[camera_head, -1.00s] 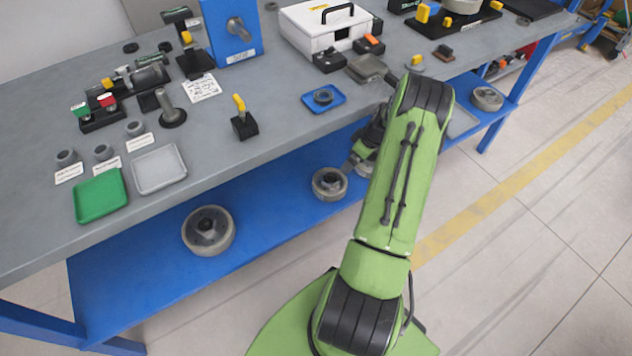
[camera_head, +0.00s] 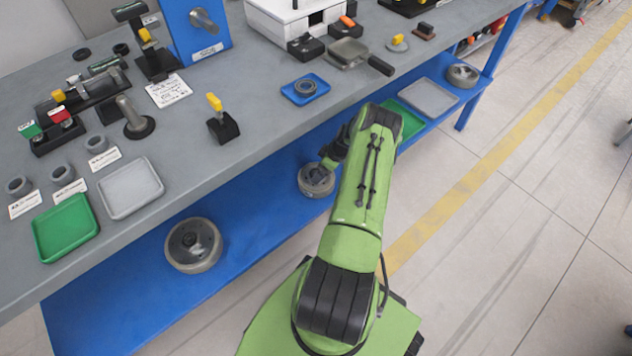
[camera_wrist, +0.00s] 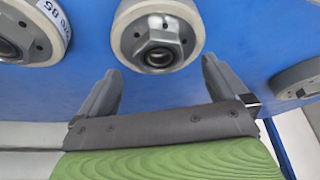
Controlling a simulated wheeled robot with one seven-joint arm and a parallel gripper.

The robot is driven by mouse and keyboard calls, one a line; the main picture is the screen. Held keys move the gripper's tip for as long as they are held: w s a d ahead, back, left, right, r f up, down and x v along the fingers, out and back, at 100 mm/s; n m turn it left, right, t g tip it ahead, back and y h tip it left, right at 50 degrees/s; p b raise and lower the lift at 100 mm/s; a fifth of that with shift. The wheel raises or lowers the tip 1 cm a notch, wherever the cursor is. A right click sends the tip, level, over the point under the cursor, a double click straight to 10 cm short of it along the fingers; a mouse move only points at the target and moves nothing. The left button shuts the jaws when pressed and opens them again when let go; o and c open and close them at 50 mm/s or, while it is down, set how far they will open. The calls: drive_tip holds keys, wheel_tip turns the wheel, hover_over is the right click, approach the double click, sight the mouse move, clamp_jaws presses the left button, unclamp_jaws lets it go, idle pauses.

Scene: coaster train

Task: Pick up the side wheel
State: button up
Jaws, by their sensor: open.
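A grey wheel with a dark hex nut at its hub lies on the blue lower shelf (camera_head: 262,205). This middle wheel (camera_head: 303,181) is partly hidden by my gripper in the head view. My gripper is open and empty, and the fingers look apart from the wheel. A larger wheel (camera_head: 176,252) lies on the shelf to the left. I cannot tell from markings which is the side wheel.
In the wrist view, a labelled wheel (camera_wrist: 30,30) is at the left and another wheel (camera_wrist: 297,78) at the right. A green tray (camera_head: 411,122), a grey tray (camera_head: 430,97) and a wheel (camera_head: 462,76) occupy the shelf's right end. The grey tabletop (camera_head: 255,160) overhangs the shelf.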

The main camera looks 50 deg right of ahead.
drive_tip(key=b+x, duration=0.1)
drive_tip(key=x, duration=0.3)
drive_tip(key=shift+w+f+b, duration=0.2)
drive_tip(key=shift+f+b, duration=0.1)
drive_tip(key=shift+b, duration=0.1)
drive_tip(key=shift+r, duration=0.1)
clamp_jaws()
drive_tip(key=shift+w+d+r, duration=0.1)
drive_tip(key=shift+w+r, duration=0.05)
